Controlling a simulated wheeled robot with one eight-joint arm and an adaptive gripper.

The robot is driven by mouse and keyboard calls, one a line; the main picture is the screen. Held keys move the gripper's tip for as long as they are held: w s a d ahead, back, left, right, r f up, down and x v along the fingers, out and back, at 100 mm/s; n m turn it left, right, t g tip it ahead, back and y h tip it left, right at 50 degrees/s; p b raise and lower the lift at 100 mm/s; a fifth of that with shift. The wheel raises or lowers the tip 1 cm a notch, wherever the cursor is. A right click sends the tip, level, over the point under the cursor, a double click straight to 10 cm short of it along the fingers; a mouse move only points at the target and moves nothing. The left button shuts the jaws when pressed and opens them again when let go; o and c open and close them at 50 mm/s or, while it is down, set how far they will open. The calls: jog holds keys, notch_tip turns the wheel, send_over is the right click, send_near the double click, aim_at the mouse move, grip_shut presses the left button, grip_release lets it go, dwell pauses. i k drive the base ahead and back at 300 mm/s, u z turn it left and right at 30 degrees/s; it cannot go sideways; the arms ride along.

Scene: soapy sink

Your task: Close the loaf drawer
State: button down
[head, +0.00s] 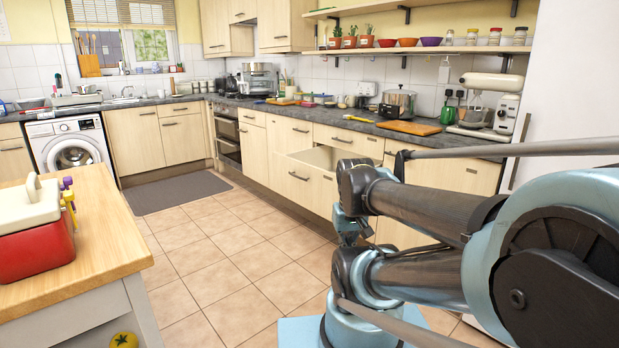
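One drawer (299,177) in the right-hand run of pale wood units stands pulled out, under the dark worktop. Its front has a dark bar handle, and the pale inside shows over the front edge. I cannot see a loaf in it. My arm fills the right side of the view, and its dark elbow overlaps the units just right of the open drawer. My gripper's fingers do not show, so whether they touch the drawer cannot be told.
The tiled floor (215,245) before the drawer is clear. A wooden-topped island (110,240) with a red and white box (38,240) stands at the left. The worktop holds a pot (398,103), a chopping board (409,128) and a stand mixer (490,100). A dark mat (180,192) lies further back.

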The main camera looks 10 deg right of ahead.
aim_at(307, 177)
jog(key=i, duration=0.9)
jog(key=z, duration=0.05)
